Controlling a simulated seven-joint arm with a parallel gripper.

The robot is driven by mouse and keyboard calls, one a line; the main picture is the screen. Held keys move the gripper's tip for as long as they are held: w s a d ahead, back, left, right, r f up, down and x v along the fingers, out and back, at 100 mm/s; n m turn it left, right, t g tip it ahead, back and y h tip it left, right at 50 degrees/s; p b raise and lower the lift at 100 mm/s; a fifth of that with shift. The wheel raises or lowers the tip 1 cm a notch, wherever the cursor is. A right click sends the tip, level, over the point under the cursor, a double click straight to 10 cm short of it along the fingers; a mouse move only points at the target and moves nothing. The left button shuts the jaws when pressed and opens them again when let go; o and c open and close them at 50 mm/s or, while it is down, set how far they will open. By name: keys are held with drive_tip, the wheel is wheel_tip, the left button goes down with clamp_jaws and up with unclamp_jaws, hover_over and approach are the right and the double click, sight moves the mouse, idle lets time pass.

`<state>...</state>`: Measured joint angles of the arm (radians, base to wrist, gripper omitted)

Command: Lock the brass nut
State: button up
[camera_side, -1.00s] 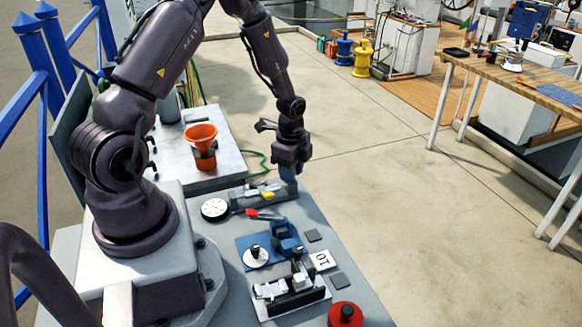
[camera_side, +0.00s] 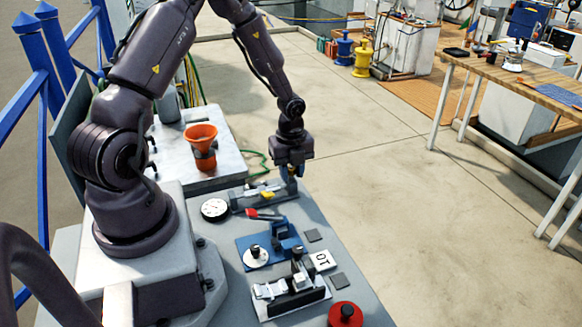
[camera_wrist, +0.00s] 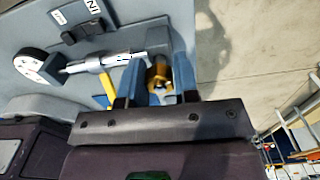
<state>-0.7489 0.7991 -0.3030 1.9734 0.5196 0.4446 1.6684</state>
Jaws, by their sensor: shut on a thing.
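The brass nut (camera_wrist: 159,75) shows in the wrist view between the two blue-grey fingers of my gripper (camera_wrist: 157,82). The fingers are shut on the nut, one on each side. The nut sits at the end of a bench fixture with a silver shaft (camera_wrist: 108,61) and a yellow lever (camera_wrist: 108,88). In the side view my gripper (camera_side: 290,176) points down at the far right end of this fixture (camera_side: 258,196). The nut is hidden there by the fingers.
A white dial gauge (camera_side: 215,209) stands left of the fixture. A red-handled part (camera_side: 262,214), a blue fixture (camera_side: 284,238) and a black-and-white block fixture (camera_side: 291,296) stand nearer the camera. An orange funnel (camera_side: 201,137) stands behind. Open floor lies to the right.

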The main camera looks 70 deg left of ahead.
sight(291, 168)
drive_tip(key=shift+m, duration=0.4)
drive_tip(key=m, duration=0.4)
drive_tip(key=o, duration=0.5)
drive_tip(key=shift+r, duration=3.5)
